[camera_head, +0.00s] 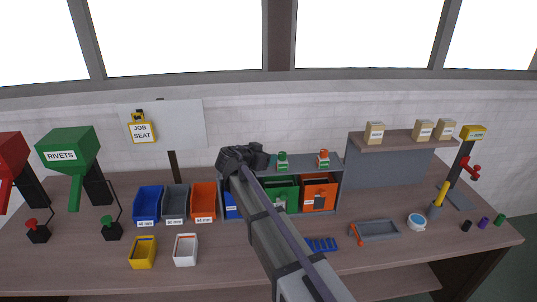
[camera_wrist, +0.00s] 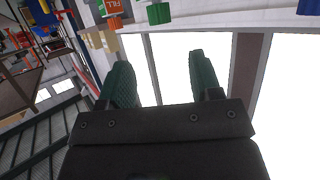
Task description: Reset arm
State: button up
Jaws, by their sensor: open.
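My arm reaches up from the bottom of the head view, over the middle of the workbench. Its dark wrist end (camera_head: 245,160) is in front of the grey cabinet, and the fingers are hard to make out there. In the wrist view my gripper (camera_wrist: 158,75) shows two green fingers spread apart with nothing between them. The gripper is open and empty. The wrist picture is strongly tilted, with bright windows behind the fingers.
The workbench (camera_head: 335,270) holds blue, grey and orange bins (camera_head: 203,203), a yellow bin (camera_head: 143,252), a white bin (camera_head: 186,250) and a grey tray (camera_head: 380,231). A green rivets dispenser (camera_head: 68,150) stands left. A shelf (camera_head: 395,142) with small boxes stands right.

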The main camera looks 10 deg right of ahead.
jog(key=s+d+f+n+g+y+b, duration=0.2)
jog(key=s+f, duration=0.3)
jog(key=s, duration=0.5)
jog(key=s+d+f+n+g+y+b, duration=0.1)
jog(key=s+d+f+n+g+y, duration=0.2)
jog(key=s+f, duration=0.3)
jog(key=s+d+f+n+g+y+b, duration=0.2)
jog(key=s+f+n+g+y, duration=0.2)
jog(key=s, duration=1.2)
jog(key=shift+s+d+f+y+b, duration=0.2)
jog(key=shift+f+y+b, duration=0.2)
jog(key=shift+f, duration=0.3)
